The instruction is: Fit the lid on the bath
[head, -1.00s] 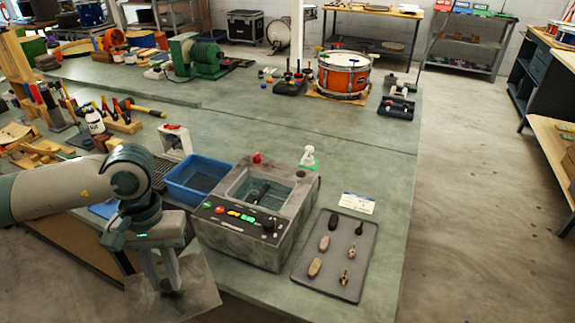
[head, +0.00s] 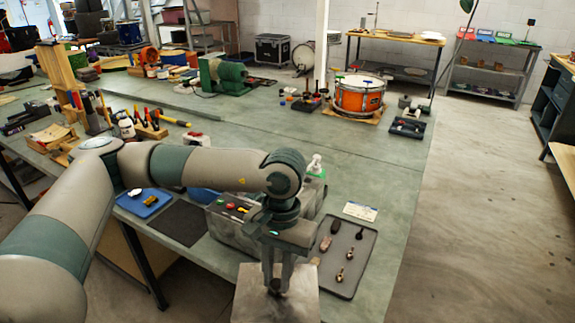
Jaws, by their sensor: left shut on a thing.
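The bath is a worn grey box with coloured buttons on its front panel (head: 226,211). It sits near the front edge of the bench, and my left arm and gripper hide much of it, including its opening. My left gripper (head: 275,287) points down in front of the bath. It is shut on the lid (head: 300,306), a flat grey square plate whose lower edge is cut off by the picture. The grip point on the lid is partly hidden by the fingers. The lid appears level, apart from the bath and nearer to me. My right gripper is not in view.
Right of the bath lies a dark tray (head: 345,282) with several small parts, and a white card (head: 360,211). A white spray bottle (head: 315,167) stands behind it. Left are a dark mat (head: 178,224) and a blue tray (head: 146,208). A blue bin (head: 203,195) is mostly hidden.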

